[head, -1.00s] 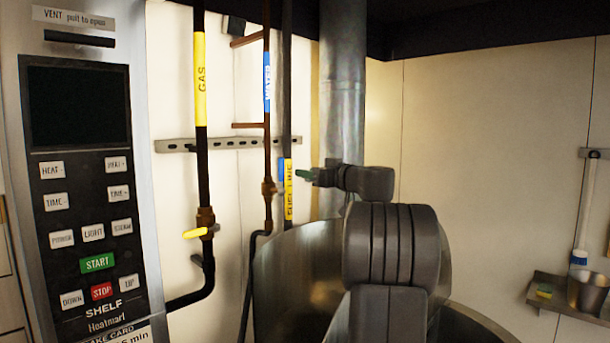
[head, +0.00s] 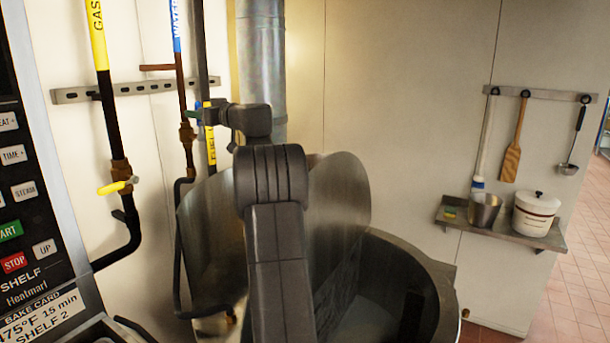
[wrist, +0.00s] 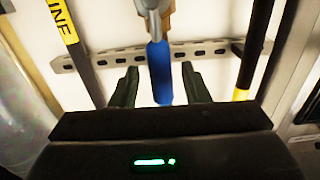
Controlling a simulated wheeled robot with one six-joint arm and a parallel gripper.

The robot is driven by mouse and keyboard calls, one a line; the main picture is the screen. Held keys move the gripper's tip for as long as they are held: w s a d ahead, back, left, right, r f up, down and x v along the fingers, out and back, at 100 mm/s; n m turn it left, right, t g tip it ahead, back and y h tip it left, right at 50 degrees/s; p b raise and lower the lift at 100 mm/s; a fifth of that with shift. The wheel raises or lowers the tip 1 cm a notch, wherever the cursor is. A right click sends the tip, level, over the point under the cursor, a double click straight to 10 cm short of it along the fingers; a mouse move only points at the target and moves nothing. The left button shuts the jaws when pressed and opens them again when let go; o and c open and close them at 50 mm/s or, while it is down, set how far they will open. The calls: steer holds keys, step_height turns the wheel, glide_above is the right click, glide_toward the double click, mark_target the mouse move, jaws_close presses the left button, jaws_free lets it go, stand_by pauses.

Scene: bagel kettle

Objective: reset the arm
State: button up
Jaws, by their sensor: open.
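My gripper (wrist: 159,68) is open in the wrist view, with its two dark green fingers apart. A blue valve handle (wrist: 161,75) shows between the fingers; I cannot tell whether they touch it. In the head view my gripper (head: 197,112) is small, at the end of my raised grey arm, in front of the pipes on the wall. My arm hides part of the steel kettle (head: 440,290) and its raised lid (head: 340,195).
The gas pipe (head: 107,110) with a yellow handle (head: 112,188) and the water pipe (head: 182,95) run down the wall at left. The oven panel (head: 20,200) is at far left. A shelf (head: 550,238) holds a steel pot and a white crock at right.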

steer(key=shift+x, duration=1.3)
steer(key=shift+d, duration=0.1)
steer(key=shift+s+d+f, duration=0.1)
steer(key=shift+s+d, duration=0.15)
steer(key=shift+d, duration=0.2)
steer(key=b+v, duration=0.3)
steer(key=v, duration=1)
steer(key=p+x, duration=0.3)
steer(key=x, duration=1.1)
steer(key=shift+a+p, duration=0.25)
steer(key=shift+p, duration=0.05)
steer(key=shift+s+n, duration=0.1)
steer(key=shift+n, duration=0.2)
steer(key=shift+s+a+n, duration=0.15)
steer(key=shift+s+n, duration=0.25)
steer(key=shift+n, duration=0.2)
